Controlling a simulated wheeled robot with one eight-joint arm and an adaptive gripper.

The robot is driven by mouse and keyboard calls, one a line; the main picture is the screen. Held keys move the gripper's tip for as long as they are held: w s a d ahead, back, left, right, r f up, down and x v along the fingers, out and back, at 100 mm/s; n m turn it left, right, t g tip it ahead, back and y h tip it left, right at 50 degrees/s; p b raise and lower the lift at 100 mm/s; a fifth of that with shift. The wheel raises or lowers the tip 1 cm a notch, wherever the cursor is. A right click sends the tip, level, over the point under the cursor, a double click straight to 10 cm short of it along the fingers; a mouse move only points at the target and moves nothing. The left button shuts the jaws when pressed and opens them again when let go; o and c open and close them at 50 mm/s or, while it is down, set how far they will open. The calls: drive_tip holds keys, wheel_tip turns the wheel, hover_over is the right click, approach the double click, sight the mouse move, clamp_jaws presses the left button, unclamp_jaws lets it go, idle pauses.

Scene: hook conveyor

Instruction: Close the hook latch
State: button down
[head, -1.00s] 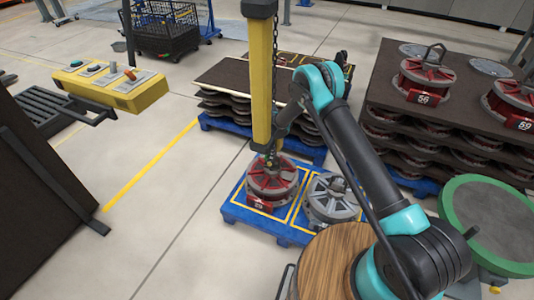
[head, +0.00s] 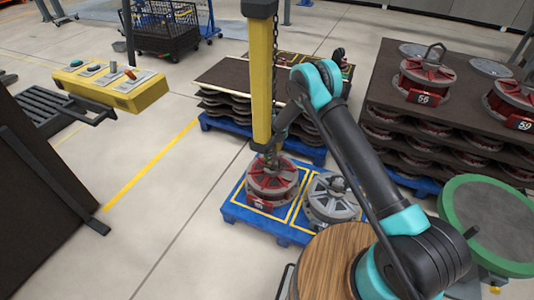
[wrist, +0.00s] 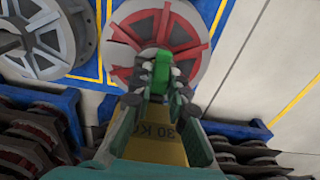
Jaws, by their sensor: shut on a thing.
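The yellow hoist bar (head: 262,90) hangs with a chain above a red-and-grey wheel weight (head: 271,182) on a blue pallet. The hook and its latch lie low at the bar's foot and are too small to make out in the head view. My gripper (wrist: 160,78) is shut at the hook, on a small green part (wrist: 161,66) that looks like the latch. The yellow bar, marked 30 KG (wrist: 165,145), shows between its fingers. The red weight (wrist: 168,22) lies beyond the fingertips. Whether the latch is fully closed is hidden.
A grey wheel weight (head: 334,198) sits beside the red one on the blue pallet (head: 236,213). Stacked dark trays (head: 222,80) stand behind, and a dark rack with red weights (head: 380,75) stands right. A yellow control box (head: 110,85) is left. The floor left of the pallet is free.

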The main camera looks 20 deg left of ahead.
sight(265, 160)
drive_tip(key=t, duration=0.1)
drive_tip(key=s+f+t, duration=0.1)
drive_tip(key=t, duration=0.1)
drive_tip(key=shift+s+a+f+t, duration=0.1)
drive_tip(key=shift+s+f+t, duration=0.2)
drive_tip(key=shift+t, duration=0.1)
drive_tip(key=shift+s+f+t+h, duration=0.15)
drive_tip(key=shift+f+t, duration=0.3)
drive_tip(key=shift+t, duration=0.65)
drive_tip(key=shift+s+f+t+h, duration=0.15)
drive_tip(key=shift+f+t, duration=0.3)
drive_tip(key=shift+t, duration=0.65)
drive_tip(key=c, duration=1.5)
unclamp_jaws()
drive_tip(key=shift+f, duration=0.1)
drive_tip(key=v, duration=1.2)
